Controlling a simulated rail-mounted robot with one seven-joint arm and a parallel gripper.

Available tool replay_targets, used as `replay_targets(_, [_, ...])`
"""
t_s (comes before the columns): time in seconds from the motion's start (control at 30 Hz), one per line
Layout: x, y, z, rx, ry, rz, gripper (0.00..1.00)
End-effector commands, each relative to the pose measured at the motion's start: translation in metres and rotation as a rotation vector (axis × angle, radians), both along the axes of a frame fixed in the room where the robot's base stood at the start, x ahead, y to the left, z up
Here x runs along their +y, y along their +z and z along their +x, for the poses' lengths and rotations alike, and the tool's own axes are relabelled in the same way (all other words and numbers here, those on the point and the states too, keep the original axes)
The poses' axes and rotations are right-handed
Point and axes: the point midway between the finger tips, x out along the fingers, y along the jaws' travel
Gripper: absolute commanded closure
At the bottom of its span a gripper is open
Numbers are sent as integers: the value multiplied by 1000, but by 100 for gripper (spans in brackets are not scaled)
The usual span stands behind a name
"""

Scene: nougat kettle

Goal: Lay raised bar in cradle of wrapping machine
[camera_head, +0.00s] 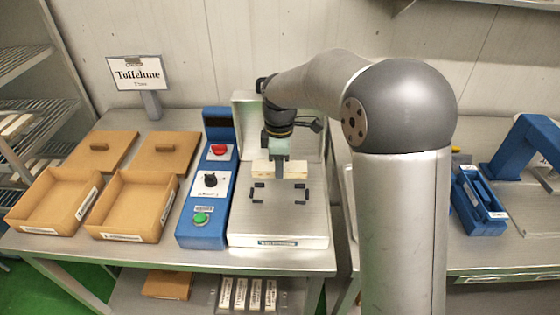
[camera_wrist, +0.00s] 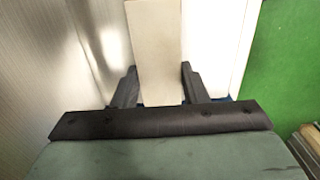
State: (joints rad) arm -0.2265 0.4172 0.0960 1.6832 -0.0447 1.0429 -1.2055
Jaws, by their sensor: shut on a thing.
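My gripper (camera_head: 280,172) is shut on a pale, cream-coloured bar (camera_head: 262,168), which lies crosswise in it. In the wrist view the bar (camera_wrist: 157,45) stands between the two dark fingers of my gripper (camera_wrist: 156,80). The wrapping machine has a steel bed (camera_head: 275,225) and a raised back plate. Its cradle (camera_head: 279,193) is marked by black corner brackets on the bed. The bar is above the bed, just behind or over the rear brackets. I cannot tell its exact height. My gripper hides part of the bar's middle.
A blue control panel (camera_head: 205,205) with a red button, black knob and green button adjoins the bed's left. A sign (camera_head: 138,73) stands behind. A blue device (camera_head: 480,207) is at right.

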Motion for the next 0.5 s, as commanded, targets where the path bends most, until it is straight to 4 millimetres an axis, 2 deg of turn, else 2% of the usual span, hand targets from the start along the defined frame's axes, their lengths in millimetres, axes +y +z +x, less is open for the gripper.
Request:
replay_targets(0.03, [0,-8,0,0,1,0,87])
replay_targets(0.5, [0,-63,0,0,-1,0,87])
